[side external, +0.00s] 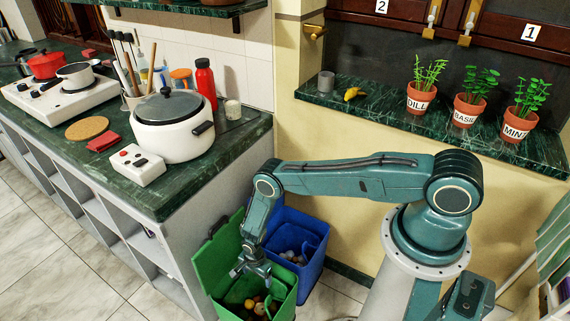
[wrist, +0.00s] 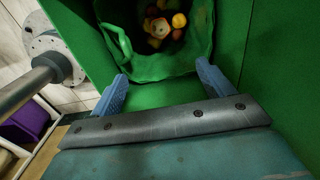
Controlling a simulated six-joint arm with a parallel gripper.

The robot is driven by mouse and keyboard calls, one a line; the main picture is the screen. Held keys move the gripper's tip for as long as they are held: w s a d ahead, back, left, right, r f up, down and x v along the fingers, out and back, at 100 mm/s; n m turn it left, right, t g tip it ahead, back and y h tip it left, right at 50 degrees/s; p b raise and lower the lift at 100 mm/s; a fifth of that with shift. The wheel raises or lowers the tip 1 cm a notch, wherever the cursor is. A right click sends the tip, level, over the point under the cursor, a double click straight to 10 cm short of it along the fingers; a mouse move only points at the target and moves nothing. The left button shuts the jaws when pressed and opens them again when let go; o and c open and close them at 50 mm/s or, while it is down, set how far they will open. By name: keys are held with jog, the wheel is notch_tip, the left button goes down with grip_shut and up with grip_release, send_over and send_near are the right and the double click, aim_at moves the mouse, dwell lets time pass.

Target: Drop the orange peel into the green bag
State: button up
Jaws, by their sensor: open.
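The green bag (wrist: 150,66) lines an open green bin (side external: 213,262). Several round yellow, orange and reddish scraps (wrist: 165,24) lie in the bag. Which of them, if any, is the orange peel I cannot tell. My gripper (side external: 252,272) points down over the bin's mouth. In the wrist view, its two blue fingers (wrist: 161,72) are spread apart with nothing between them, and the bag's near edge lies beyond them. A small yellow-orange piece (side external: 354,93) lies on the window sill; I cannot tell what it is.
A blue bin (side external: 315,240) with pale contents stands right behind the green one. The counter (side external: 215,150) with a white pot (side external: 173,130) rises at the left. The sill holds a grey cup (side external: 326,81) and potted herbs (side external: 467,108).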

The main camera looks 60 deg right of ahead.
notch_tip(320, 180, up, 13)
jog(key=shift+r, duration=0.2)
dwell(0.7)
dwell(0.4)
